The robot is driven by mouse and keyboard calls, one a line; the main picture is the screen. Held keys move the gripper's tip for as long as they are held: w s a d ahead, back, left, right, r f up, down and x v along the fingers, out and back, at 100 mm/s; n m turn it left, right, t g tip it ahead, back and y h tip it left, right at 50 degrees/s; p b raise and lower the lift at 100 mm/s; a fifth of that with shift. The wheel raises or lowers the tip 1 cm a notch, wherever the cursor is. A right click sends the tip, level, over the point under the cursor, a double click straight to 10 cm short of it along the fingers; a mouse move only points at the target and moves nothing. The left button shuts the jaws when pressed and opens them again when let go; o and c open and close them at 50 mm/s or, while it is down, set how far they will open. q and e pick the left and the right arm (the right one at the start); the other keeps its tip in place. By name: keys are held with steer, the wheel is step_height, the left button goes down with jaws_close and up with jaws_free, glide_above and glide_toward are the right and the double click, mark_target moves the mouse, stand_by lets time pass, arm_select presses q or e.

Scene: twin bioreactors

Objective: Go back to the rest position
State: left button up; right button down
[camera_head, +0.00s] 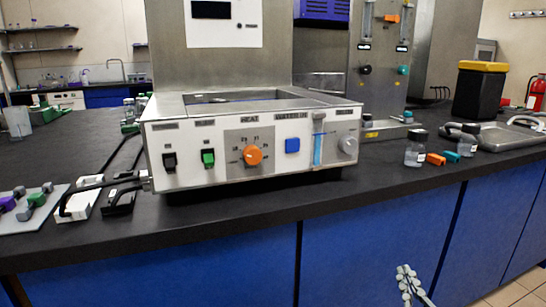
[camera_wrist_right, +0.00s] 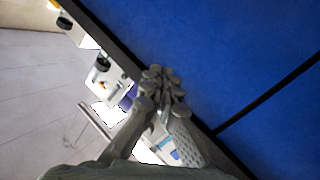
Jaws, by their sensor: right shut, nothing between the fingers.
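My right gripper (camera_head: 408,285) is low at the bottom edge of the head view, in front of the blue cabinet fronts and below the bench edge. Its fingers are together and empty; they also show close together in the right wrist view (camera_wrist_right: 160,85). My left gripper is in neither view. The bioreactor control unit (camera_head: 255,150) stands on the bench, with black and green switches, an orange knob (camera_head: 253,155) and a blue button (camera_head: 292,145). The right gripper is apart from it.
The dark bench top (camera_head: 230,212) has a front edge above blue cabinets (camera_head: 370,235). Glass bottles (camera_head: 416,148), small orange and teal blocks and a metal tray (camera_head: 505,135) are at the right. A grey plate with coloured pieces (camera_head: 30,210) is at the left.

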steer(key=s+d+f+m+g, duration=0.1)
steer(key=s+f+g, duration=0.15)
steer(key=f, duration=0.45)
steer(key=s+d+f+g, duration=0.1)
steer(key=s+f+g, duration=0.15)
steer(key=f, duration=0.35)
arm_select(q)
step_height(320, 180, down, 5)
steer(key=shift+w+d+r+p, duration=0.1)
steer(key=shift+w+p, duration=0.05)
steer(key=shift+p, duration=0.5)
arm_select(e)
steer(key=s+a+f+m+g, duration=0.1)
steer(key=s+f+g, duration=0.8)
steer(key=s+f, duration=0.7)
steer(key=shift+s+a+f+g+y, duration=0.2)
steer(key=shift+s+a+g+y, duration=0.15)
steer(key=shift+s, duration=0.3)
